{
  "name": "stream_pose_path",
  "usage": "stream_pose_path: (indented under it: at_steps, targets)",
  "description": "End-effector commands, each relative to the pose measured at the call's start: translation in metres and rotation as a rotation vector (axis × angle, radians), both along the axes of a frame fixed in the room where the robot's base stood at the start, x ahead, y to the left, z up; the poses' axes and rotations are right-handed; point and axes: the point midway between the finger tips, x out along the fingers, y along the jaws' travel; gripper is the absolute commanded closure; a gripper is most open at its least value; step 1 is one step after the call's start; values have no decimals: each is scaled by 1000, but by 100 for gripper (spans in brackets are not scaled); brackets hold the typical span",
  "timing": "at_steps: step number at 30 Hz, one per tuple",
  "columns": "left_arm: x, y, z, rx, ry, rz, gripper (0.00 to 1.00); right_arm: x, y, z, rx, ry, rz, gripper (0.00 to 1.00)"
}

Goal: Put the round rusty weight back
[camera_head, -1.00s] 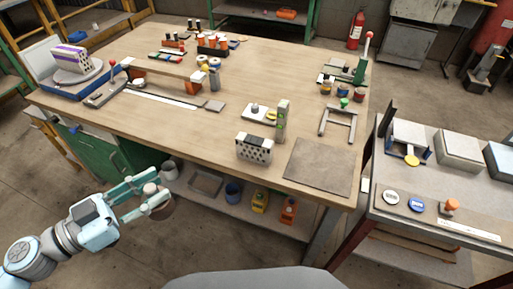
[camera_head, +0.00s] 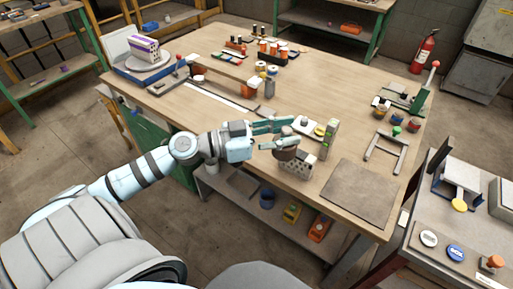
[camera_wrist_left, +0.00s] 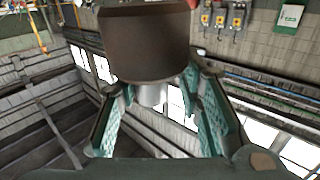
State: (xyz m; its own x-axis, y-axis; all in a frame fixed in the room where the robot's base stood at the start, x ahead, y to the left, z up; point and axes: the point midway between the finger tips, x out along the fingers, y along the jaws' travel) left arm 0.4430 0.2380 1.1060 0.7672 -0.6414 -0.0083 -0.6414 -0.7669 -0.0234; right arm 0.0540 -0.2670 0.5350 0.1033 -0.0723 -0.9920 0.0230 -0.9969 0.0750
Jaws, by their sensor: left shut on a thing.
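The round rusty weight (camera_head: 285,152) is a dark brown cylinder with a paler knob. It hangs from my left gripper (camera_head: 289,133), whose teal fingers are shut on the knob. In the head view it is at the bench's front edge, overlapping the perforated grey-white brick (camera_head: 298,167); I cannot tell whether they touch. In the left wrist view the weight's dark body (camera_wrist_left: 150,45) fills the top middle, and its knob (camera_wrist_left: 152,95) sits between the fingers (camera_wrist_left: 160,105). My right gripper is not in view.
The wooden bench (camera_head: 330,85) has a grey mat (camera_head: 360,192) at its front right. An upright greenish-grey block (camera_head: 328,139) stands behind the brick. A scale with a patterned block (camera_head: 145,48) is at the far left. A lower shelf (camera_head: 230,195) holds a blue cup (camera_head: 267,197) and orange items.

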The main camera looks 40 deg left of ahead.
Motion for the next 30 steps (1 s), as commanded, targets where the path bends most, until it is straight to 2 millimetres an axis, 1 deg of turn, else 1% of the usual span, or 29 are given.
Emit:
stream_pose_path:
  at_steps: [1, 4, 6, 8, 9, 12, 15, 18, 20, 23, 24, 26, 29, 30]
  targets:
    - [14, 12, 8, -5, -9, 52, 100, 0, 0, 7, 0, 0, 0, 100]
    - [44, 42, 9, -11, -14, 174, 100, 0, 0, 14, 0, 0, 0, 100]
    - [63, 65, 7, -17, -16, 264, 100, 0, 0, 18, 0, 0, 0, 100]
    - [77, 85, 3, -21, -18, 341, 100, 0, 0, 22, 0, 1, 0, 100]
    - [86, 98, -1, -22, -18, 391, 100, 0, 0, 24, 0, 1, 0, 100]
    - [101, 130, -13, -22, -18, 509, 100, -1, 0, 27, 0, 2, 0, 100]
    - [110, 155, -26, -16, -17, 604, 100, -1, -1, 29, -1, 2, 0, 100]
    - [112, 173, -37, -9, -14, 670, 100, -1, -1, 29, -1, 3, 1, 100]
    - [113, 181, -41, -5, -15, 699, 100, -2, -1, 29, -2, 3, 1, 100]
    - [112, 186, -44, -1, -18, 717, 100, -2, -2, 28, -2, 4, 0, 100]
    - [112, 187, -47, -2, -19, 719, 100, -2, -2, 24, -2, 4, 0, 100]
    - [112, 187, -56, -2, -19, 721, 100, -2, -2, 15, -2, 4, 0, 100]
    - [112, 187, -84, -2, -19, 721, 100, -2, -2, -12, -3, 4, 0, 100]
    - [112, 187, -98, -2, -18, 720, 100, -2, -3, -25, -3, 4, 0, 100]
